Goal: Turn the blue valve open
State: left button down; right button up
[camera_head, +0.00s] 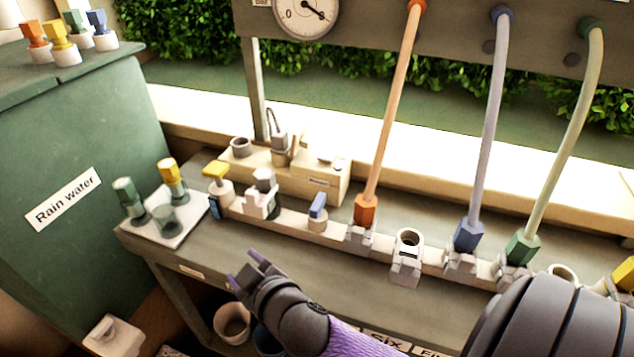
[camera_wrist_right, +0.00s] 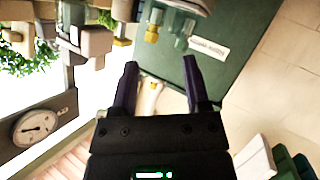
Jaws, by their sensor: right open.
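The blue valve (camera_head: 317,208) is a small blue lever handle on a pale round body. It sits on the pale pipe rail along the bench, between a grey-white fitting and the orange hose's connector. My right gripper (camera_head: 255,266) is open and empty in front of the bench, lower left of the blue valve and apart from it. Its two dark purple fingers also show spread in the right wrist view (camera_wrist_right: 161,78), with nothing between them. I cannot make out the blue valve in the right wrist view. My left gripper is not in view.
A yellow-handled valve (camera_head: 218,178) is left on the rail. Orange (camera_head: 390,100), blue (camera_head: 490,120) and green (camera_head: 562,150) hoses rise right of the blue valve. A pale plate (camera_head: 185,232) holds loose fittings. The green rain water tank (camera_head: 70,170) stands left.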

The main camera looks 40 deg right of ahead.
jog(key=w+a+r+n+t+y, duration=0.2)
jog(key=w+a+r+n+y, duration=0.1)
jog(key=r+n+y, duration=0.3)
jog(key=w+a+r+n+t+y, duration=0.1)
jog(key=w+a+r+n+y, duration=0.25)
jog(key=r+n+y, duration=0.25)
jog(key=n+g+h+b, duration=0.1)
jog(key=n+g+h, duration=0.6)
jog(key=g+h, duration=0.7)
send_near(318, 201)
jog(key=w+d+f+g+y+b, duration=0.1)
jog(key=f, duration=0.1)
jog(key=f+g+y+b, duration=0.1)
jog(key=f, duration=0.2)
jog(key=w+d+f+g+b, duration=0.1)
jog(key=f, duration=0.2)
jog(key=shift+w+d+y, duration=0.3)
jog(key=shift+w+y, duration=0.05)
jog(key=shift+y, duration=0.05)
pick_arm(q)
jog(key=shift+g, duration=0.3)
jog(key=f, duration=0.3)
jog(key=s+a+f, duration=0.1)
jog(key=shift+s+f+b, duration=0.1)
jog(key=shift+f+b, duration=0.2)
jog(key=shift+b, duration=0.05)
pick_arm(e)
jog(key=shift+f, duration=0.35)
